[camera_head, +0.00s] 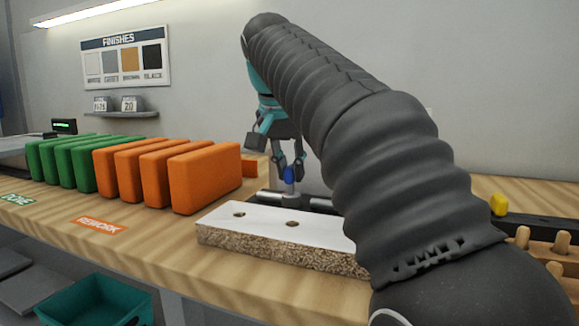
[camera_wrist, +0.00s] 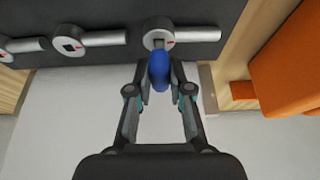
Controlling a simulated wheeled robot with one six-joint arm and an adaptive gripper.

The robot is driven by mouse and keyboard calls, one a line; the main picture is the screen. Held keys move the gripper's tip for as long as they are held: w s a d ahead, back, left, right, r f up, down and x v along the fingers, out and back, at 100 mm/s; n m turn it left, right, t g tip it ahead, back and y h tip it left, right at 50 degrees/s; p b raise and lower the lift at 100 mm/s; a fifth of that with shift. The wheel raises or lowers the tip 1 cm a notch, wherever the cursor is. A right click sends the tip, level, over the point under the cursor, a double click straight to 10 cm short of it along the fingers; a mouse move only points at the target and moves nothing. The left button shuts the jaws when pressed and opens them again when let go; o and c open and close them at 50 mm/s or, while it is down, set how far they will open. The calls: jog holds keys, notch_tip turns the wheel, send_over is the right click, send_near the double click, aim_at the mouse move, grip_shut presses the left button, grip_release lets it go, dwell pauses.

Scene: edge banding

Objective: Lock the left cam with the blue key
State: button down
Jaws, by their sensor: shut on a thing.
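My gripper (camera_head: 290,168) is shut on the blue key (camera_head: 289,175), pointing down behind the white-topped board. In the wrist view my gripper (camera_wrist: 160,92) has its fingers on both sides of the blue key (camera_wrist: 158,74). The key's grey tip meets the face of the left cam (camera_wrist: 160,38), a round grey disc with a bar handle and a red mark. Whether the tip sits inside the socket is hard to tell. Another cam (camera_wrist: 70,42) with an empty square socket lies left of it in the wrist view, and a third cam (camera_wrist: 5,48) is partly cut off.
A white-topped chipboard panel (camera_head: 270,230) with round holes lies in front of the cams. Several orange blocks (camera_head: 205,178) and green blocks (camera_head: 62,162) stand at the left. A yellow piece (camera_head: 499,205) and wooden pegs (camera_head: 522,237) are at the right. My arm hides the middle right.

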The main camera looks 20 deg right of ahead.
jog(key=shift+f+b, duration=0.35)
jog(key=shift+f, duration=0.3)
dwell(0.8)
jog(key=shift+a+m+g+h+p, duration=0.1)
jog(key=shift+m+g+h+p, duration=0.25)
jog(key=shift+m+p, duration=0.65)
jog(key=shift+m+g+h+p, duration=0.15)
jog(key=shift+m+g+p, duration=0.4)
jog(key=shift+m, duration=0.75)
jog(key=shift+w, duration=0.1)
jog(key=shift+w+m+g, duration=0.1)
jog(key=shift+m+g, duration=0.2)
jog(key=shift+m, duration=0.9)
jog(key=m+g, duration=0.1)
jog(key=m, duration=0.1)
jog(key=shift+m+h, duration=0.3)
